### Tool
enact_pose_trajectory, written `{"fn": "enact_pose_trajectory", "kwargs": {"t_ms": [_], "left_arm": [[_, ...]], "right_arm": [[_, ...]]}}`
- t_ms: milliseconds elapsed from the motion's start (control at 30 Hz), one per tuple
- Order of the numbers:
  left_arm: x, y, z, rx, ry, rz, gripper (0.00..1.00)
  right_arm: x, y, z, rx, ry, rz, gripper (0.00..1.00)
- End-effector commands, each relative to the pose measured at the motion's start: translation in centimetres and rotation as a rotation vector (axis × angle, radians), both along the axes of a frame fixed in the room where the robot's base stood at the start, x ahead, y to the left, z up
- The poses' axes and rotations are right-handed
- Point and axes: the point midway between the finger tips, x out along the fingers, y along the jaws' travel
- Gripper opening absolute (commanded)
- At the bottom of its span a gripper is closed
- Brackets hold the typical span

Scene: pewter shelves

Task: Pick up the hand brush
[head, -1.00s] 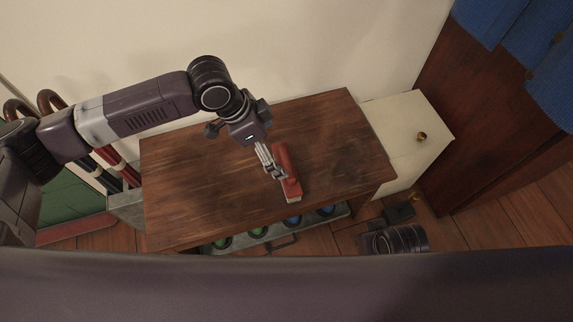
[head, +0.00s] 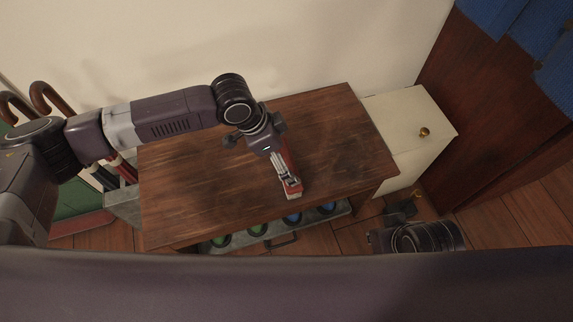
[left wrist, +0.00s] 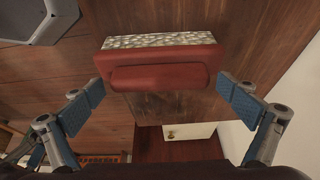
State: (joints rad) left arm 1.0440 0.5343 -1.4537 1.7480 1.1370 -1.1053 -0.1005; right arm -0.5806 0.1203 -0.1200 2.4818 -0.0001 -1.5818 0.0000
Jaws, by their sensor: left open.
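The hand brush (head: 289,160) lies on the brown wooden table (head: 200,190), near its front edge. It has a red body and handle, with a strip of pale bristles. My left gripper (head: 289,184) is over the brush in the head view and hides part of it. In the left wrist view the brush (left wrist: 160,56) lies across the picture between the two open fingers of the left gripper (left wrist: 160,90). Gaps show on both sides, the smaller one at the left finger. Part of my right wrist shows at the lower right of the head view; its fingers cannot be made out.
A cream cabinet (head: 408,130) with a round knob stands right of the table. A grey rack (head: 270,238) with green and blue round items is under the table front. Canes (head: 45,100) stand at the left. The table's left half is clear.

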Motion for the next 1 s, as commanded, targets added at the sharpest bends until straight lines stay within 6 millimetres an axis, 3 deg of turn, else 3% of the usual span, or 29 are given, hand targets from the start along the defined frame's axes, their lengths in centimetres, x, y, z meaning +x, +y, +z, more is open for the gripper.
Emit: {"fn": "enact_pose_trajectory", "kwargs": {"t_ms": [67, 567, 1000], "left_arm": [[0.0, 0.0, 0.0, 0.000, 0.000, 0.000, 1.00], [0.0, 0.0, 0.0, 0.000, 0.000, 0.000, 0.45], [0.1, -0.1, 1.1, -0.003, -0.002, 0.000, 0.43]], "right_arm": [[0.0, 0.0, 0.0, 0.000, 0.000, 0.000, 0.00], [0.0, 0.0, 0.0, 0.000, 0.001, 0.000, 0.00], [0.2, 0.0, 0.1, 0.000, -0.004, 0.001, 0.00]]}}
